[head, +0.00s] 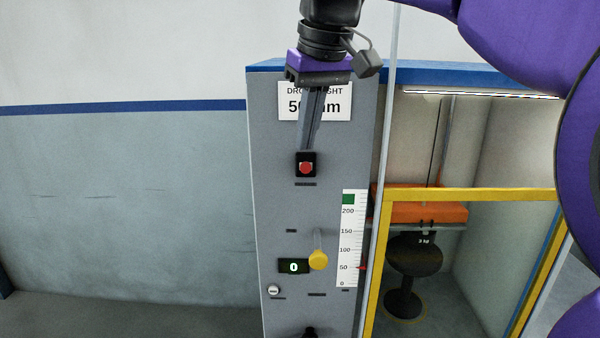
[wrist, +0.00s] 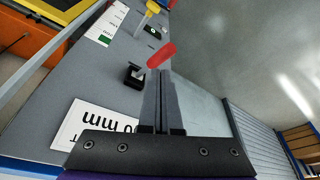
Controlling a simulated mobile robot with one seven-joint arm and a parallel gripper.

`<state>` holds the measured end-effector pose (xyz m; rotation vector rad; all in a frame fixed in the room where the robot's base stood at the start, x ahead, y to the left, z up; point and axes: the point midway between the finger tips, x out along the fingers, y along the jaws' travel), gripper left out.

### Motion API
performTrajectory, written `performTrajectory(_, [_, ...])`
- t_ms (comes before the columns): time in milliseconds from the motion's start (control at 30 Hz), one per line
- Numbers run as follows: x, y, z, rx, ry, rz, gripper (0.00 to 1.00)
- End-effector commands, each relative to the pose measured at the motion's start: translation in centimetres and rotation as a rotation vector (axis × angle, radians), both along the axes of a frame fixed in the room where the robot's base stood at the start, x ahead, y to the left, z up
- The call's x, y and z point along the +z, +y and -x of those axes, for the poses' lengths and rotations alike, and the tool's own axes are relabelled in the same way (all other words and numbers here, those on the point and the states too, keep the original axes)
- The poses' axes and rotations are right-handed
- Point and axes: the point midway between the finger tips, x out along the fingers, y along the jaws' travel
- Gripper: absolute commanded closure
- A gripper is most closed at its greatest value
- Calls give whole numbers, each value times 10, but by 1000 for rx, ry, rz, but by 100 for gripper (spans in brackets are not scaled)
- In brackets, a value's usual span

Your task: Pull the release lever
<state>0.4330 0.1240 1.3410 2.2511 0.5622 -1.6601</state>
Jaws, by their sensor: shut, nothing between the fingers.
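A lever with a yellow knob (head: 319,260) and a pale rod sits low on the grey control panel (head: 275,215). The yellow knob (wrist: 153,6) also shows at the top edge of the wrist view. My gripper (head: 307,147) is shut and empty, in front of the upper panel.
A drop-height sign (head: 342,103) is partly hidden behind my fingers. A display (head: 293,267) reads 0, left of the knob. A white scale (head: 349,235) is at right.

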Motion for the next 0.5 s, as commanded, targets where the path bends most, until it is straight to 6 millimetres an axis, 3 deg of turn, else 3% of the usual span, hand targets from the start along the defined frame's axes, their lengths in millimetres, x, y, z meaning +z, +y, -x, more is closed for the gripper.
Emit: performTrajectory(500, [-7, 0, 0, 0, 0, 0, 100])
